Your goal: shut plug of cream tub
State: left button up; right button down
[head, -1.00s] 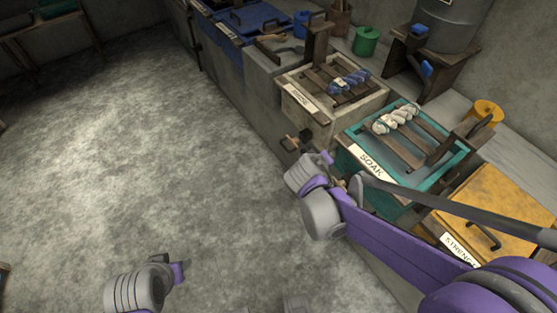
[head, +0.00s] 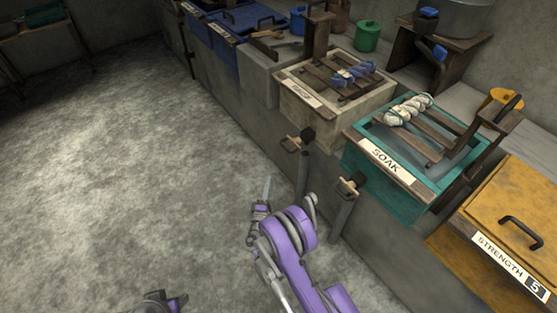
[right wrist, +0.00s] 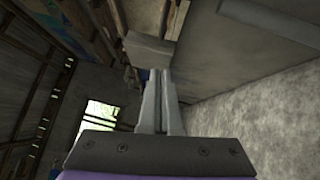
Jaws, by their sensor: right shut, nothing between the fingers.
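The cream tub (head: 312,107) stands on the bench in the head view, with a label on its front rim and a blue skein on the slats above it. Its plug (head: 291,144), a wooden piece beside a dark fitting, sticks out low on the front, above a grey pipe. I cannot tell whether it is open or shut. My right gripper (head: 267,188) is shut and empty, below and left of the plug and apart from it. It also shows shut in the right wrist view (right wrist: 160,74). My left gripper (head: 176,301) is partly cut off at the bottom edge; its jaws are unclear.
The teal SOAK tub (head: 376,176), with a white skein and its own wooden plug (head: 349,187), stands right of the cream tub. A yellow STRENGTH box (head: 490,211) is further right. Blue tubs (head: 235,27) stand farther back. The floor at left is clear.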

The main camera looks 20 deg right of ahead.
aim_at(288, 152)
jog(key=s+d+b+x, duration=0.1)
jog(key=d+x, duration=0.1)
jog(key=x, duration=1)
jog(key=shift+w+d, duration=0.2)
jog(key=shift+d, duration=0.1)
jog(key=shift+r, duration=0.1)
jog(key=d, duration=0.1)
jog(key=w+d, duration=0.1)
jog(key=d, duration=0.1)
jog(key=shift+w+d+b, duration=0.1)
jog(key=shift+d+b, duration=0.05)
jog(key=shift+b, duration=0.15)
